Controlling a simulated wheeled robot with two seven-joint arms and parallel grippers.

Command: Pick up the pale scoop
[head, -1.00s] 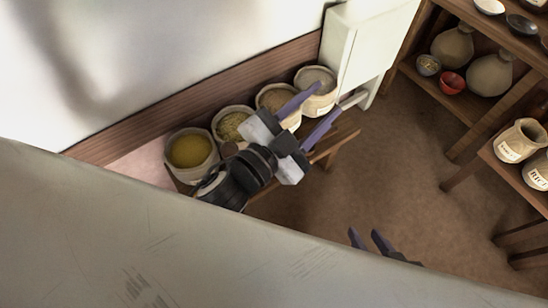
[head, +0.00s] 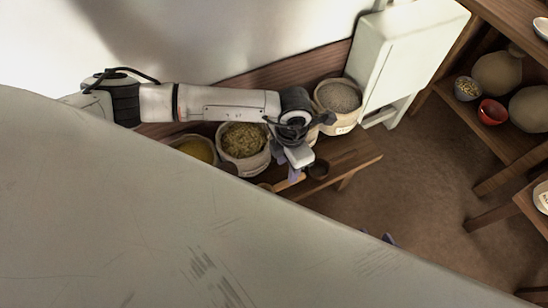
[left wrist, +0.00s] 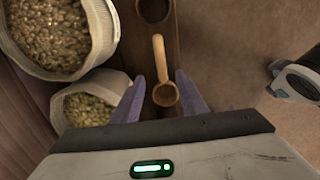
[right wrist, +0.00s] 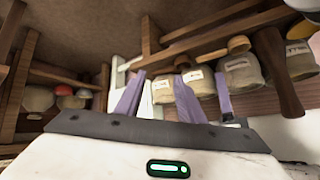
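The pale scoop (left wrist: 158,68) lies on the wooden bench (left wrist: 183,98) in the left wrist view, its handle pointing away from me and its round bowl nearest. My left gripper (left wrist: 160,77) is open, with one finger on each side of the scoop and visible gaps between. In the head view this gripper (head: 288,178) points down at the bench, and the scoop is mostly hidden under it. My right gripper (right wrist: 160,78) is open and empty in its wrist view. Only a fingertip (head: 389,239) of it shows in the head view.
A dark scoop (head: 318,169) lies close by on the bench. Several grain sacks, including a green-gold one (head: 243,140) and a grey one (head: 339,97), stand behind along the wall. A white cabinet (head: 408,50) is beyond. Shelves (head: 515,130) stand at right, with open floor between.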

